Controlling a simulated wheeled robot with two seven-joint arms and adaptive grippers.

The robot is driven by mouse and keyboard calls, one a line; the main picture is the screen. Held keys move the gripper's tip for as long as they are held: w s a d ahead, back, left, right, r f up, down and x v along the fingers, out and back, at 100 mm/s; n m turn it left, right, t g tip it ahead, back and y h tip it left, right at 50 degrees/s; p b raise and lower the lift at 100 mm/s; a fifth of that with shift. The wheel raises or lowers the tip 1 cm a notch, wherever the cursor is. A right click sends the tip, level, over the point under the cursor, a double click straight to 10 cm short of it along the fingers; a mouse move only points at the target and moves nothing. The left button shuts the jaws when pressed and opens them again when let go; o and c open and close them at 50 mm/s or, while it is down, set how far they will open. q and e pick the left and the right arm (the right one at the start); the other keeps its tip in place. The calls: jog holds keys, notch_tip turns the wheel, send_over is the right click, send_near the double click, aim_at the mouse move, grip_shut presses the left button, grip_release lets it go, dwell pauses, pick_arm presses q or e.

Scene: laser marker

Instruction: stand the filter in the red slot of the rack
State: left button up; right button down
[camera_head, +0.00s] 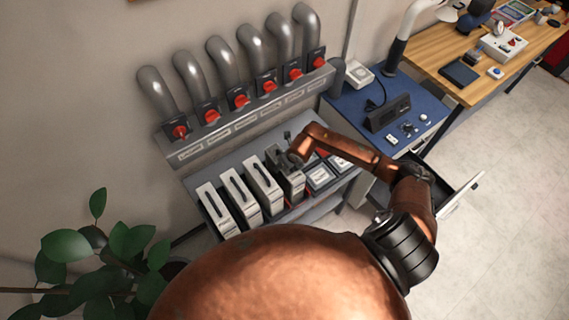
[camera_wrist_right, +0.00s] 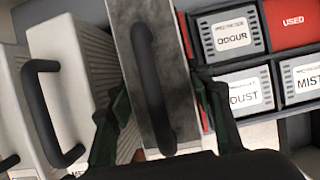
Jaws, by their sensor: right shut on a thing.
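The filter (camera_wrist_right: 143,85), a grey metal cartridge with a black loop handle, is between the fingers of my right gripper (camera_wrist_right: 160,122) in the right wrist view. The fingers lie along its two sides and are shut on it. In the head view the filter (camera_head: 293,186) is at the rack, right of the white cartridges; my right gripper (camera_head: 287,163) is partly hidden by its arm. The red slot, labelled USED (camera_wrist_right: 293,22), is at the upper right of the wrist view, apart from the filter. I cannot tell how high the filter's lower end is. My left gripper is not seen.
Several white cartridges (camera_head: 263,186) stand in a row on the left. Slots labelled ODOUR (camera_wrist_right: 229,36), DUST (camera_wrist_right: 244,94) and MIST (camera_wrist_right: 309,84) lie right of the filter. Grey ducts with red knobs (camera_head: 241,101) line the wall behind. A blue table (camera_head: 352,110) stands on the right.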

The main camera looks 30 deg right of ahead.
jog(key=shift+w+f, duration=0.1)
jog(key=c, duration=1.4)
grip_release()
jog(key=shift+f, duration=0.1)
jog(key=o, duration=0.4)
jog(key=shift+o, duration=0.2)
jog(key=b+v, duration=0.2)
jog(key=v, duration=1)
